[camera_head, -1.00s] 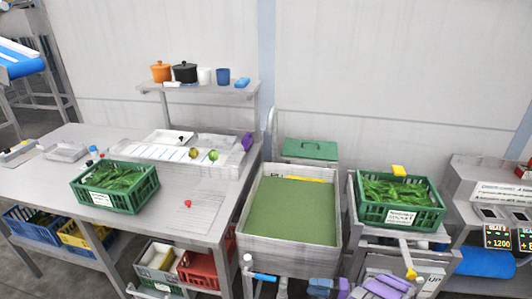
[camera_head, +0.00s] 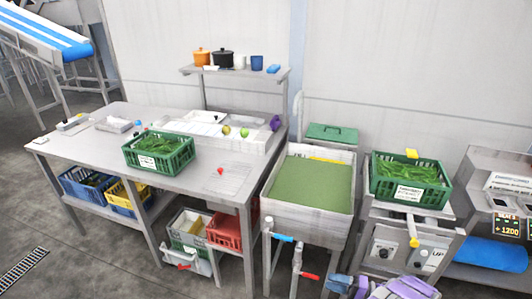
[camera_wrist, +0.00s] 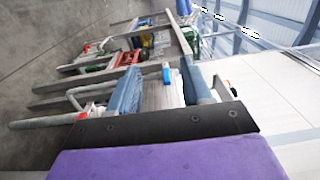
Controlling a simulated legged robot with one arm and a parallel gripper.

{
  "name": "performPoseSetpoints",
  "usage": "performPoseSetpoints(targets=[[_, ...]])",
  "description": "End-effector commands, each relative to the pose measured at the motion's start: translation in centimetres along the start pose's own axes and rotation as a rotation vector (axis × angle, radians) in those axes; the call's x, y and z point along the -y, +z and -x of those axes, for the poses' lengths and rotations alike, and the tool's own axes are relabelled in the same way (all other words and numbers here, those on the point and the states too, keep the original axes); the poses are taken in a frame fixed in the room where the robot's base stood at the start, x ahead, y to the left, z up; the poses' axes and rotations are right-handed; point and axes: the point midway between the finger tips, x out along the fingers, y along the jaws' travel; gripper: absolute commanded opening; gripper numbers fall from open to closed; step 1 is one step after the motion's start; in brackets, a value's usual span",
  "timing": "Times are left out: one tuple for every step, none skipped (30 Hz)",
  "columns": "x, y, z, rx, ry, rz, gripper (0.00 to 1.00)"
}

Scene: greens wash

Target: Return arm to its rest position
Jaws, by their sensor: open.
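My gripper (camera_wrist: 160,76) shows in the wrist view as two blue-grey fingers standing apart on a black plate. It is open, with nothing held between the fingers. Behind the gap, the grey side of a work station is visible, tilted in the picture. In the head view my purple and grey arm (camera_head: 392,289) is low at the bottom edge, below the wash sink (camera_head: 262,212), which holds green-surfaced water. The arm is cut off by the frame edge there.
A green crate of greens (camera_head: 130,157) stands on the left steel table (camera_head: 85,150). Another green crate (camera_head: 376,190) stands on the stand right of the sink. Pipes with blue and red handles (camera_head: 309,276) stick out below the sink. Open floor (camera_head: 60,235) lies front left.

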Motion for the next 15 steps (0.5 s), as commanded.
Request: performPoseSetpoints(targets=[[0.5, -0.2, -0.5, 0.008, -0.002, -0.002, 0.49], [0.7, -0.3, -0.7, 0.012, -0.002, -0.005, 0.49], [1.1, -0.3, -1.0, 0.018, -0.003, -0.008, 0.49], [1.4, -0.4, -1.2, 0.023, -0.003, -0.01, 0.49], [1.6, -0.4, -1.4, 0.028, -0.004, -0.012, 0.49], [2.0, -0.4, -1.7, 0.033, -0.005, -0.015, 0.49], [2.4, -0.4, -2.0, 0.039, -0.005, -0.018, 0.49], [2.7, -0.4, -2.3, 0.046, -0.005, -0.022, 0.49], [3.2, -0.5, -2.7, 0.054, -0.005, -0.026, 0.49], [3.6, -0.6, -3.0, 0.061, -0.006, -0.029, 0.49], [4.0, -0.6, -3.4, 0.067, -0.006, -0.032, 0.49], [4.6, -0.6, -3.8, 0.077, -0.006, -0.038, 0.49], [5.0, -0.6, -4.2, 0.085, -0.006, -0.044, 0.49], [5.4, -0.6, -4.6, 0.093, -0.005, -0.049, 0.49], [6.2, -0.6, -5.1, 0.104, -0.004, -0.053, 0.49]])
